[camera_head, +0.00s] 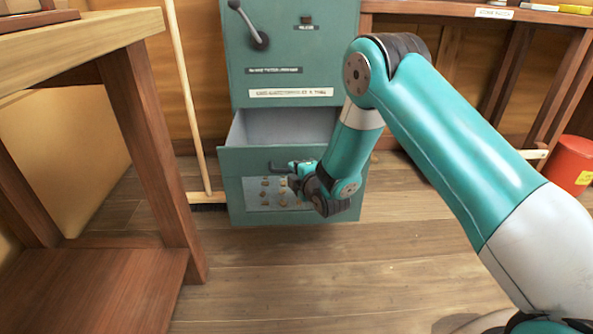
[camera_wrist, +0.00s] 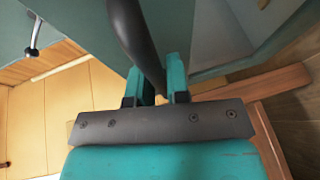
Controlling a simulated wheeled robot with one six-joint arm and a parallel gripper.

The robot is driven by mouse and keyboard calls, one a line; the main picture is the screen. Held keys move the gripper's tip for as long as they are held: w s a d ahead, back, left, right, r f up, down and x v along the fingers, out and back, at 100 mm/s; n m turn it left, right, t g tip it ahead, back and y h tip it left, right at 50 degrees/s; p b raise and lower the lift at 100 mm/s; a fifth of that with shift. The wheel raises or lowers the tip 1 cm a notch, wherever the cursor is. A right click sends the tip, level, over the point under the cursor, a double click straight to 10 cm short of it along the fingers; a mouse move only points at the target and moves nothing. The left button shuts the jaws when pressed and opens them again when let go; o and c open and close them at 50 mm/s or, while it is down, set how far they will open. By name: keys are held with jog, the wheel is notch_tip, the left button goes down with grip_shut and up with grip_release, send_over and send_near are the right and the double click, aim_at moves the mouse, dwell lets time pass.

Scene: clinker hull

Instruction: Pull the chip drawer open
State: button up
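The chip drawer (camera_head: 245,185) is the lower drawer of a teal cabinet (camera_head: 280,75). It stands partly out, and its pale inside shows behind the front panel. Its dark bar handle (camera_head: 276,165) sits high on the front. My gripper (camera_head: 298,168) is at the handle's right part. In the wrist view the dark handle bar (camera_wrist: 135,35) runs between my two teal fingers (camera_wrist: 162,80). The fingers look closed on it, with little or no gap. My wrist hides part of the drawer front.
A lever (camera_head: 250,25) hangs on the cabinet's upper front. A wooden bench (camera_head: 140,120) stands at left, and a broom-like pole (camera_head: 187,95) leans beside the cabinet. A red bucket (camera_head: 570,165) stands at right. The plank floor (camera_head: 290,270) before the drawer is clear.

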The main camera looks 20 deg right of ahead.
jog(key=o, duration=0.3)
jog(key=shift+o, duration=0.2)
jog(key=p+v, duration=0.4)
jog(key=v, duration=1.3)
jog(key=shift+s+p, duration=0.2)
jog(key=shift+p, duration=0.2)
jog(key=shift+w+r, duration=0.1)
jog(key=s+a+r+m+g+y, duration=0.35)
jog(key=a+r+m+g, duration=0.5)
jog(key=r, duration=0.35)
jog(key=s+r+m+g+h+p, duration=0.15)
jog(key=s+r+g, duration=0.35)
jog(key=s, duration=0.6)
jog(key=s+r+m+g, duration=0.2)
jog(key=s+r, duration=0.5)
jog(key=s, duration=0.3)
notch_tip(320, 180, up, 37)
jog(key=p, duration=3.7)
jog(key=shift+f, duration=0.2)
